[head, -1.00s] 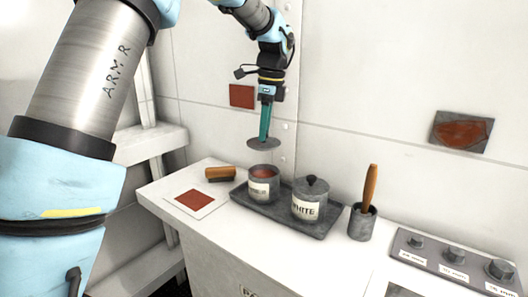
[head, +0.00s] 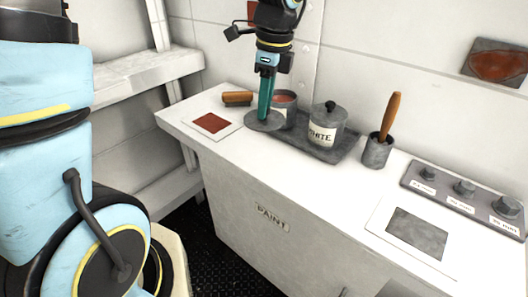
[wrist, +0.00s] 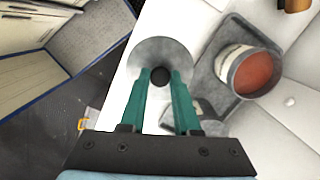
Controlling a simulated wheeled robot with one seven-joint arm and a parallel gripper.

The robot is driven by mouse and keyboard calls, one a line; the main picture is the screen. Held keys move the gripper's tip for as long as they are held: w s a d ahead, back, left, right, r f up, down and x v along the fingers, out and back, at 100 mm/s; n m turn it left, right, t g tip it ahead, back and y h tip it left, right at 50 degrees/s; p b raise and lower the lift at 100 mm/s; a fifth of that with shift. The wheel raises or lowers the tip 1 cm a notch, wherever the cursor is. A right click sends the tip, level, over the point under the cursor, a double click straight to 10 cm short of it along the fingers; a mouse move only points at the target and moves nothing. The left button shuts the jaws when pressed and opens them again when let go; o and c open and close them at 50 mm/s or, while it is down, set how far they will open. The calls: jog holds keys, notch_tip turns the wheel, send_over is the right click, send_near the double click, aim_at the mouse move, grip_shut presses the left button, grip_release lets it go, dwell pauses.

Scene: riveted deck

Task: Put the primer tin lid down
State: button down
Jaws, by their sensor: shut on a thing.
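My gripper (head: 265,112) is shut on the knob of the primer tin lid, a grey round disc. The lid (head: 262,124) is held level in front of the open primer tin (head: 287,105). In the wrist view the lid (wrist: 152,48) is between the green fingertips (wrist: 160,78), its dark knob pinched. The lid appears over the white counter, beside the tray; I cannot tell whether it touches the counter. The open tin (wrist: 250,72) shows reddish-brown paint in the wrist view.
A dark tray (head: 318,153) holds the open tin and the lidded WHITE tin (head: 326,125). A brush stands in a grey cup (head: 377,151). The counter (head: 240,150) is clear in front.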

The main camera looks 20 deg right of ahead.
notch_tip(320, 180, down, 10)
jog(key=shift+r+p, duration=0.1)
jog(key=shift+p, duration=0.5)
jog(key=shift+a+f, duration=0.1)
jog(key=shift+f, duration=0.1)
jog(key=c, duration=0.6)
grip_release()
jog(key=shift+c, duration=0.2)
jog(key=shift+r, duration=0.15)
